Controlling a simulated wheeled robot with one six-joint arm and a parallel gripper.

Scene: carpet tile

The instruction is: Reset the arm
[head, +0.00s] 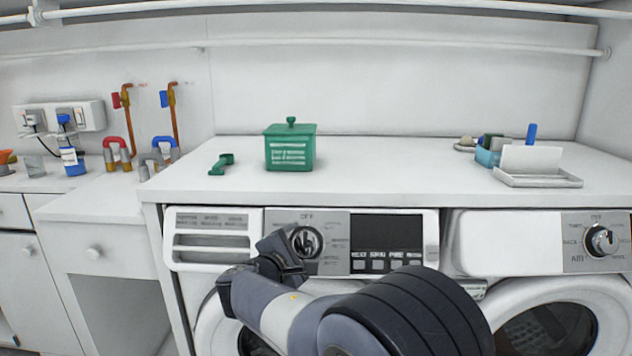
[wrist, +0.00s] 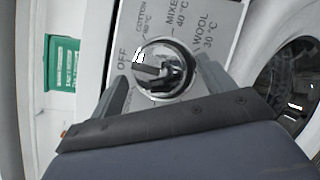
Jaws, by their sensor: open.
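My gripper (head: 282,256) is in front of the left washing machine's control panel, close to its program knob (head: 306,241). In the wrist view, my gripper (wrist: 165,92) is open, with one finger on each side of the knob (wrist: 163,70). The knob's pointer faces left, near the OFF mark. I cannot tell whether the fingers touch the knob. My arm (head: 290,315) reaches up from the lower right and covers part of the machine's door.
A green lidded box (head: 290,153) and a green scoop (head: 221,164) stand on the white counter (head: 400,178). A white tray (head: 538,178) and a blue container (head: 488,156) are at the right. A second washer knob (head: 600,240) is far right. Pipes and bottles stand left.

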